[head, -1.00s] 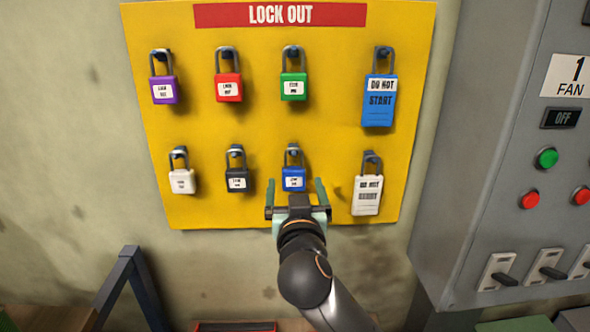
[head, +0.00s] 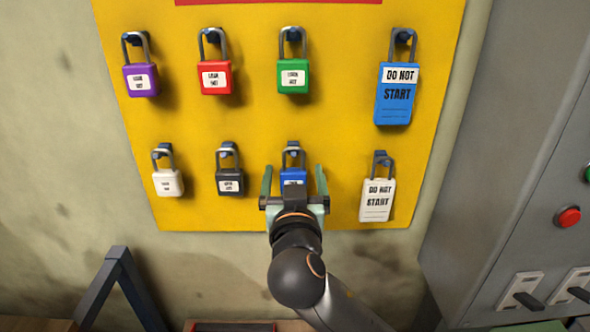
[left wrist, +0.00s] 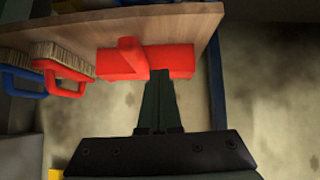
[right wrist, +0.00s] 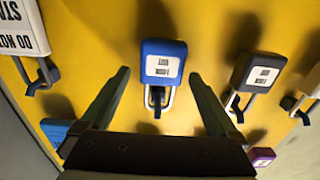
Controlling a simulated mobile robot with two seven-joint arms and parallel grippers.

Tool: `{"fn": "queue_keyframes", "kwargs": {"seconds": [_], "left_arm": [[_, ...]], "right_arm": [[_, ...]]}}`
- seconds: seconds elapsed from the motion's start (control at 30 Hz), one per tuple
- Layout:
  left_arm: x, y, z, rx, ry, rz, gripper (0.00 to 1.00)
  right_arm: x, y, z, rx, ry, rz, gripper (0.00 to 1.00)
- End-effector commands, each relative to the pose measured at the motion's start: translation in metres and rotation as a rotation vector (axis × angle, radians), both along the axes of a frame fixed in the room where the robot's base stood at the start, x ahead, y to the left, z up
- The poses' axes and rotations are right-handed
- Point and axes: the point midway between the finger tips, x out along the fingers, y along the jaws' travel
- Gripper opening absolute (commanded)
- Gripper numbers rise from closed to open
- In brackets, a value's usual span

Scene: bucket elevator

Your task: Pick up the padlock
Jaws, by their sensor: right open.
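The small blue padlock (head: 293,175) with a white label hangs by its shackle from a hook in the lower row of the yellow board (head: 250,125). My right gripper (head: 293,181) is open, its green fingers on either side of this padlock. In the right wrist view the blue padlock (right wrist: 163,62) appears inverted between the fingertips (right wrist: 159,74), with gaps on both sides. My left gripper (left wrist: 158,75) is shut in the left wrist view, its tips overlapping a red object (left wrist: 150,60); contact cannot be told.
Black (head: 230,172) and white (head: 167,175) padlocks hang to the left, and a white "DO NOT START" tag (head: 378,195) to the right. Purple (head: 141,78), red (head: 215,78) and green (head: 293,76) padlocks hang above. A grey switch panel (head: 530,180) stands at right.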

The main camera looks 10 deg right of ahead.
Motion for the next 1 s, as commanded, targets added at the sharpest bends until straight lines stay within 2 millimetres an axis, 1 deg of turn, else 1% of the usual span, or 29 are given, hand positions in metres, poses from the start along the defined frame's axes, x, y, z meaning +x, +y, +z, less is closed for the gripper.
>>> {"fn": "queue_keyframes", "kwargs": {"seconds": [0.27,1.0], "left_arm": [[-0.0002,-0.0001,-0.0001,0.0,0.0,0.0,0.0],[-0.0013,0.0,-0.0007,0.0,0.003,0.001,0.0]], "right_arm": [[-0.0006,0.0002,0.0001,0.0,0.0,0.0,0.95],[-0.0004,0.0001,-0.0002,-0.001,0.0,0.0,0.12]]}}
